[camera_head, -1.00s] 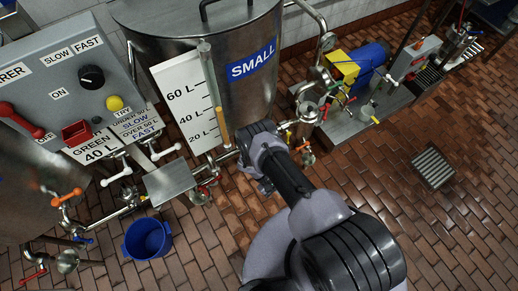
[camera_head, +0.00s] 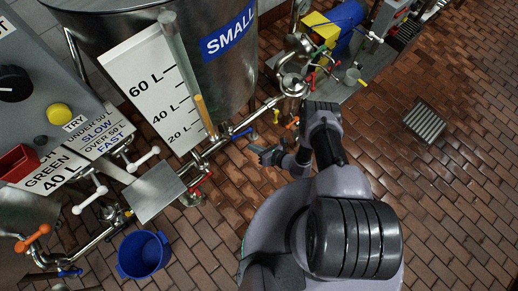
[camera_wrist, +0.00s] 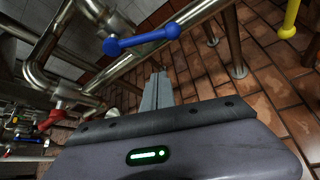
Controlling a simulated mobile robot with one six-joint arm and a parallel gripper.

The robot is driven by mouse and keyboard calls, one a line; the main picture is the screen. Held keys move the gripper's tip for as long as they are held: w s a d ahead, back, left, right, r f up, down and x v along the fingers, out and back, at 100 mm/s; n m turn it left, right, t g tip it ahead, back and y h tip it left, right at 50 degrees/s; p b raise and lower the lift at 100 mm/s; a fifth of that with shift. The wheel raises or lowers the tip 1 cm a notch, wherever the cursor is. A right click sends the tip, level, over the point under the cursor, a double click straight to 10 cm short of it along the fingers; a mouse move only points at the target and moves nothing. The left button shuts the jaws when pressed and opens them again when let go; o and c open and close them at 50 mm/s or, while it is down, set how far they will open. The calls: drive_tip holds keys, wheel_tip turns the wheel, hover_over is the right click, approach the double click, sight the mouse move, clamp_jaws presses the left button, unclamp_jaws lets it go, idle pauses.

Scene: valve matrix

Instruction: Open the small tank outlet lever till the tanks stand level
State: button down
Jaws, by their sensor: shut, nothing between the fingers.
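The steel small tank (camera_head: 215,75) carries a blue SMALL label. Its gauge board (camera_head: 150,88) has a sight tube whose amber column (camera_head: 205,115) tops out near the 40 L mark. A blue lever (camera_head: 241,134) sits on the pipe below the tank. In the wrist view the blue lever (camera_wrist: 145,41) lies across the pipe at a shallow angle. I take it as the outlet lever, though no label shows. My gripper (camera_head: 256,150) is shut and empty, just right of and below the lever. In the wrist view its fingertips (camera_wrist: 158,78) point toward the pipe, apart from the lever.
A red handle (camera_head: 201,181) and a steel plate (camera_head: 155,191) sit along the pipe to the left. A yellow handle (camera_wrist: 290,18) stands at right in the wrist view. A blue bucket (camera_head: 143,254) is on the floor. The brick floor at right is mostly clear around a drain grate (camera_head: 425,123).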

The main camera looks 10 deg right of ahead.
sight(246, 132)
drive_tip(key=w, duration=0.1)
drive_tip(key=w+a+r+b, duration=0.1)
drive_tip(key=w+a, duration=0.1)
drive_tip(key=w, duration=0.1)
drive_tip(key=shift+w+r+b, duration=0.1)
drive_tip(key=shift+r+b, duration=0.2)
drive_tip(key=shift+b, duration=0.05)
drive_tip(key=r+p, duration=0.1)
drive_tip(key=n+t+h+p, duration=0.1)
drive_tip(key=r+n+h+p, duration=0.1)
drive_tip(key=shift+w+d+r, duration=0.3)
drive_tip(key=shift+d+r, duration=0.05)
drive_tip(key=shift+d, duration=0.05)
